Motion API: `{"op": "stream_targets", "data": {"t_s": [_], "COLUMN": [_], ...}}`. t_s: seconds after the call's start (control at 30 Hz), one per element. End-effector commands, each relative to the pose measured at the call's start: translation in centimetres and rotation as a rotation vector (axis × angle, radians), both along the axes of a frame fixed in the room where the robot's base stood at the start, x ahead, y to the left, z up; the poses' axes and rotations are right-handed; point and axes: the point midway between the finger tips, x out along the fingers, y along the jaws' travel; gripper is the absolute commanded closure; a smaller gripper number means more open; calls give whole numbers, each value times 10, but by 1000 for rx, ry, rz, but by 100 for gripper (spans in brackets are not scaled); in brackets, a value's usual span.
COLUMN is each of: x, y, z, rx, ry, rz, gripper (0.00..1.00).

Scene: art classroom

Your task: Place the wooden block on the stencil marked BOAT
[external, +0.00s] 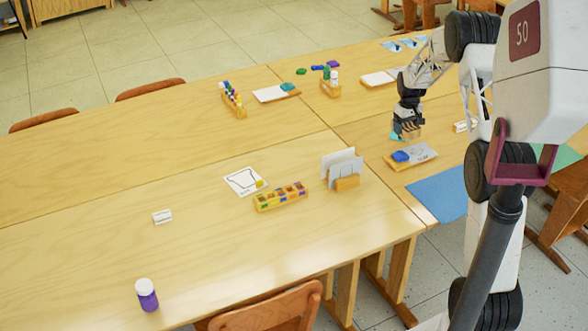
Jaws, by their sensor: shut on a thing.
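My gripper (406,131) points down above the right-hand table, just behind a wooden tray (401,165) with a grey plate and a blue block (400,156) on it. It is shut on a small tan wooden block (414,132), partly hidden by the fingers. A white sheet with a black outline (243,181) lies on the near table with a small yellow piece on it; its lettering is too small to read. Other white plates lie at the back (272,93) and behind the gripper (378,79). I cannot tell which stencil is marked BOAT.
A wooden paint rack (281,197) and a card holder (347,183) stand near the middle. A purple jar (146,294) and small white card (162,216) are at left. A blue sheet (440,194) lies at the right edge. The left tabletop is mostly clear.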

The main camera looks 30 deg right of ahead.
Motion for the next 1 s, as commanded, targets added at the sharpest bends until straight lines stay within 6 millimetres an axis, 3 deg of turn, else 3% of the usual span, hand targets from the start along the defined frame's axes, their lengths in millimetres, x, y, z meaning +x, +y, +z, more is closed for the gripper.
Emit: {"op": "stream_targets", "data": {"t_s": [0.3,0.5,1.0], "x": [38,53,55], "y": [-16,-23,-24], "z": [-4,-5,-8], "rx": [0,-1,0], "ry": [0,-1,0], "rz": [0,0,0], "gripper": [54,54,54]}}
